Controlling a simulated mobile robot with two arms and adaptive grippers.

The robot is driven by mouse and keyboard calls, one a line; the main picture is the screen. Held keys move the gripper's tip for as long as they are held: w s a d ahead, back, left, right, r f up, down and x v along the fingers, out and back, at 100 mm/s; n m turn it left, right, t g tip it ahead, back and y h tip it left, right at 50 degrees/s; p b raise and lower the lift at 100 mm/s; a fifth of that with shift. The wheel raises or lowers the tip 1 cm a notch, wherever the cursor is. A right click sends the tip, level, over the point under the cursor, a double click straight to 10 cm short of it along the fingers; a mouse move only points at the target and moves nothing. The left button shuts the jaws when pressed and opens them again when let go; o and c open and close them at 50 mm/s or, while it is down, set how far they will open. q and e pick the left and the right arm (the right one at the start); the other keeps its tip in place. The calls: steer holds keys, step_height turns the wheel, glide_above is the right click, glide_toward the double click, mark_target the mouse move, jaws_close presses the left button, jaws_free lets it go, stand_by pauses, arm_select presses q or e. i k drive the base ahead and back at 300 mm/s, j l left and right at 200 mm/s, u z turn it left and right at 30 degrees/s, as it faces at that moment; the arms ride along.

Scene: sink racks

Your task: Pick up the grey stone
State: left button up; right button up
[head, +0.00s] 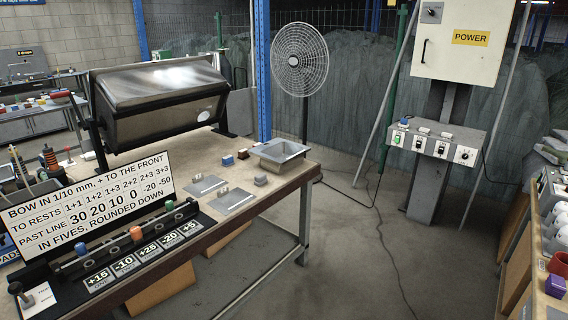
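A small grey block (261,180), which looks like the grey stone, lies on the workbench (290,177) near its right end. It sits just in front of a shallow metal sink tray (279,151) and right of two flat metal plates. It is small in the view, so its texture cannot be told. Neither of my grippers shows in the head view.
A blue block (228,160) and a dark reddish block (243,154) lie behind the plates (207,185). A sign (95,203) and a row of coloured knobs stand at the left front. A fan (299,60) stands behind. Floor (350,250) right of the bench is mostly clear.

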mark_target(260, 179)
steer(key=u, duration=0.75)
steer(key=i+l+u, duration=0.2)
steer(key=l+u, duration=0.2)
steer(key=i+l+u, duration=0.15)
steer(key=l+u, duration=0.25)
steer(key=l, duration=0.15)
steer(key=l+u, duration=0.85)
steer(key=l, duration=0.25)
